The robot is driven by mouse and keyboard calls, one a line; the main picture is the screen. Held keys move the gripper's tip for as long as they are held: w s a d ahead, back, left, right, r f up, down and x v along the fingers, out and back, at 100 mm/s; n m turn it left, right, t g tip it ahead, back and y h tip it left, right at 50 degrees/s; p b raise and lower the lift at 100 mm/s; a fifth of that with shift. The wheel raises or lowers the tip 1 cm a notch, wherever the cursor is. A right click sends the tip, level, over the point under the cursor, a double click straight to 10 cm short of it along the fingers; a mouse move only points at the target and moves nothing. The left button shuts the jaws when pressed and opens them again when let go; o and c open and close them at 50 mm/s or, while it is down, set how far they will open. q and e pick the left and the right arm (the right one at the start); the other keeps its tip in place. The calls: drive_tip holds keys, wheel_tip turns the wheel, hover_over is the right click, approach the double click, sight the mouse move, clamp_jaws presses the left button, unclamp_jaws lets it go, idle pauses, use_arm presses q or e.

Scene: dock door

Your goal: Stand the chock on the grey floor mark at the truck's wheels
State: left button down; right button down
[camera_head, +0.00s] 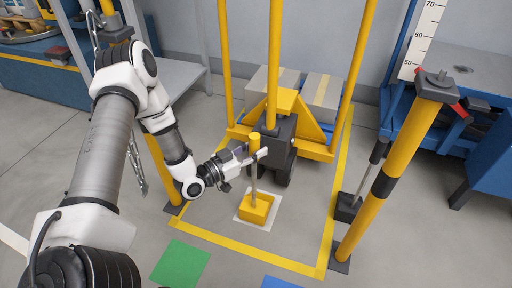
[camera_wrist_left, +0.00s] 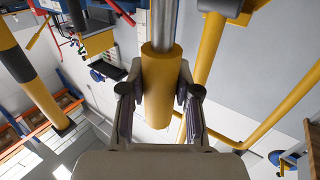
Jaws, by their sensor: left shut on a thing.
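The chock (camera_head: 257,210) is a yellow block with an upright grey rod and a yellow grip on top. My left gripper (camera_head: 258,154) is shut on that grip; in the left wrist view the fingers close around the yellow grip (camera_wrist_left: 162,90). The block is over the pale grey floor mark (camera_head: 246,219), whose edges show around it. I cannot tell whether its base touches the floor. The truck's dark wheels (camera_head: 284,168) are just behind the block, under the yellow truck (camera_head: 318,145). My right gripper is not in view.
A black chock with a rod (camera_head: 348,207) stands on the floor to the right, near a yellow-black post (camera_head: 385,185). A yellow line (camera_head: 250,258) frames the bay. Green (camera_head: 181,263) and blue (camera_head: 284,283) floor patches lie in front. Boxes (camera_head: 322,90) sit on the truck.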

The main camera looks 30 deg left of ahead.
use_arm(q)
drive_tip(key=c, duration=0.8)
unclamp_jaws()
drive_tip(key=shift+c, duration=0.2)
drive_tip(key=shift+r, duration=0.1)
drive_tip(key=shift+s+a+r+p, duration=0.1)
drive_tip(key=shift+s+a+p, duration=0.05)
drive_tip(key=shift+s+p, duration=0.25)
drive_tip(key=p+v, duration=0.5)
drive_tip(key=v, duration=0.6)
drive_tip(key=d+f+n+g+y, duration=0.1)
drive_tip(key=d+f+g, duration=0.7)
drive_tip(key=d+f, duration=0.15)
drive_tip(key=s+d+f+n+g+y, duration=0.25)
drive_tip(key=s+g, duration=0.25)
drive_tip(key=s, duration=0.4)
drive_tip(key=s+d+f+n+g+y, duration=0.1)
drive_tip(key=s+f+g+y, duration=0.2)
drive_tip(key=s, duration=0.5)
wheel_tip(320, 180, up, 43)
drive_tip(key=g+p, duration=0.1)
drive_tip(key=p, duration=4.1)
drive_tip(key=shift+a+r+p, duration=0.2)
drive_tip(key=shift+r+p, duration=0.05)
drive_tip(key=shift+p, duration=0.1)
